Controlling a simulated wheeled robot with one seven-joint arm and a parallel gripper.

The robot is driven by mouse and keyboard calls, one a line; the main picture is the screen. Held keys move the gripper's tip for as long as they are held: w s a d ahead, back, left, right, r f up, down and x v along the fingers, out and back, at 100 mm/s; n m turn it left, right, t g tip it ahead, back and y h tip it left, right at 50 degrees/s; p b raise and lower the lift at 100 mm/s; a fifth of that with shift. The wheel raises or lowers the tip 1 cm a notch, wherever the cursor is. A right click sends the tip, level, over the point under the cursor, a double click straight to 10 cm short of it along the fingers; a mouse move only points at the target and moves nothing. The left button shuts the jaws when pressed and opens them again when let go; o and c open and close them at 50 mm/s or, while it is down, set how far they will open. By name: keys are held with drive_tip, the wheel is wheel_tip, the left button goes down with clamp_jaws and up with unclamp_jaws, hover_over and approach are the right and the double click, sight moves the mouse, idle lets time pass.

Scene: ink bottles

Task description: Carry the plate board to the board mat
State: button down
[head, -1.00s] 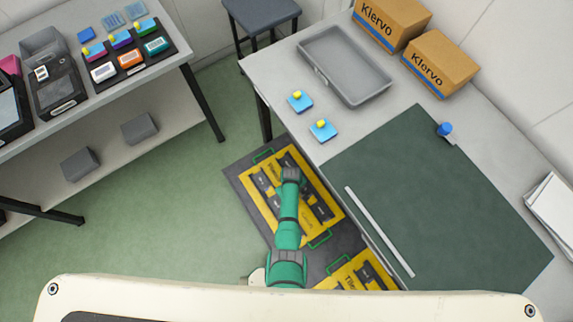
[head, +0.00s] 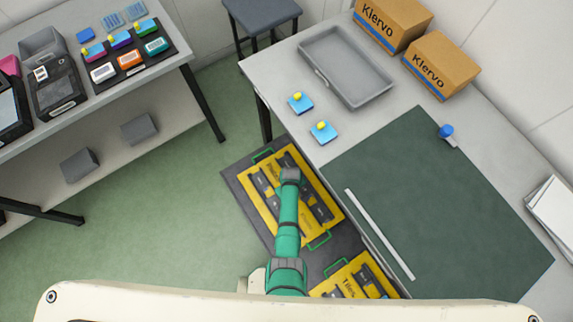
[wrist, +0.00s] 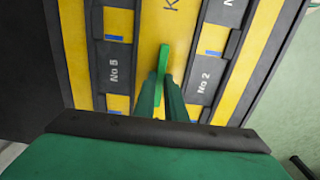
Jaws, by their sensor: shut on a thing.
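A yellow plate board (head: 271,172) with rows of dark plates and green end handles lies low beside the table, over a dark grey mat (head: 236,172). My gripper (head: 290,175) is above the board's middle. In the wrist view the yellow board (wrist: 75,50) fills most of the picture, with plates marked "No 2" and "No 8" or similar. There my gripper (wrist: 160,92) is shut on an upright green grip (wrist: 163,65) at the board's middle. I cannot tell whether the board touches the mat beneath it.
A second yellow board (head: 350,272) lies nearer, partly hidden by my body. The table on the right carries a green cutting mat (head: 440,200), a grey tray (head: 345,65) and cartons (head: 440,62). Green floor (head: 160,230) to the left is clear.

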drive_tip(key=shift+d+r, duration=0.1)
drive_tip(key=shift+r, duration=0.15)
drive_tip(key=shift+s+a+r, duration=0.1)
drive_tip(key=shift+a+r, duration=0.25)
drive_tip(key=shift+r, duration=0.2)
drive_tip(key=shift+d+r, duration=0.15)
drive_tip(key=shift+r, duration=0.85)
